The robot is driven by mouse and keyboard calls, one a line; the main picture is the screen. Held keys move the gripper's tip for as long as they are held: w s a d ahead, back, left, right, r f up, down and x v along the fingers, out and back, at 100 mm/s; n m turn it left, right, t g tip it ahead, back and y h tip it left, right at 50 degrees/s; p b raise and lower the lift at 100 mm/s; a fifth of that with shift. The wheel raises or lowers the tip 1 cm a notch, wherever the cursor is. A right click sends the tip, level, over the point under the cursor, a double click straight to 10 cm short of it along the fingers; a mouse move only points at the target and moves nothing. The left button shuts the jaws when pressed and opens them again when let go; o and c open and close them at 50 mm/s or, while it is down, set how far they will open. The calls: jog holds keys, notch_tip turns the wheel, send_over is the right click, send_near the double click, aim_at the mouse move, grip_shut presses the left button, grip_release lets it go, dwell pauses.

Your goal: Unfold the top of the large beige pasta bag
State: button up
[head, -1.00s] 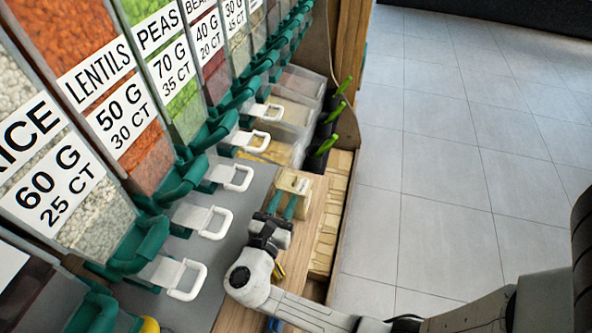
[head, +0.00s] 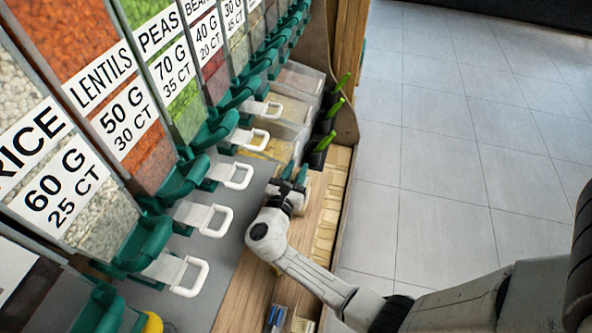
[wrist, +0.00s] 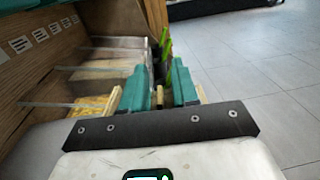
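My gripper (head: 294,174) is over the far end of the wooden counter, with its two teal fingers pointing away from me. In the wrist view its fingers (wrist: 160,88) stand apart with a gap between them. Beige edges, apparently of the pasta bag (wrist: 114,101), show just outside the left finger and beside the right one. The fingers look to be between these edges, but contact is unclear. In the head view my gripper hides nearly all of the bag. I cannot tell how far its top is unfolded.
Dispensers with teal spouts and white handles (head: 183,276) line the left. Clear bins (head: 290,110) and black holders with green-handled tools (head: 323,142) stand beyond my gripper. Beige pieces line a lower shelf (head: 328,210). Small blue and grey items (head: 275,318) lie nearer. Floor (head: 440,150) at right is clear.

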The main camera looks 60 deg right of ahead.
grip_shut()
jog(key=shift+m, duration=0.3)
jog(key=m+b, duration=0.1)
jog(key=m, duration=0.1)
jog(key=s+r+m+b, duration=0.1)
jog(key=m+b, duration=0.1)
jog(key=shift+s+d+r+m, duration=0.15)
jog(key=shift+m, duration=0.15)
jog(key=m+b, duration=0.1)
jog(key=s+m+b, duration=0.1)
jog(key=m, duration=0.1)
jog(key=m+b, duration=0.1)
jog(key=shift+s+d+r, duration=0.2)
jog(key=shift+s+r, duration=0.05)
jog(key=shift+r, duration=0.15)
jog(key=s+m+b, duration=0.1)
jog(key=m+b, duration=0.2)
jog(key=b, duration=0.1)
jog(key=s+m+b, duration=0.1)
jog(key=m+b, duration=0.2)
jog(key=m, duration=0.1)
jog(key=s+d+m+b, duration=0.1)
jog(key=s+m+b, duration=0.1)
jog(key=m+b, duration=0.2)
jog(key=shift+d+f+b, duration=0.1)
jog(key=shift+f+b, duration=0.15)
jog(key=shift+b, duration=0.05)
jog(key=shift+r, duration=0.1)
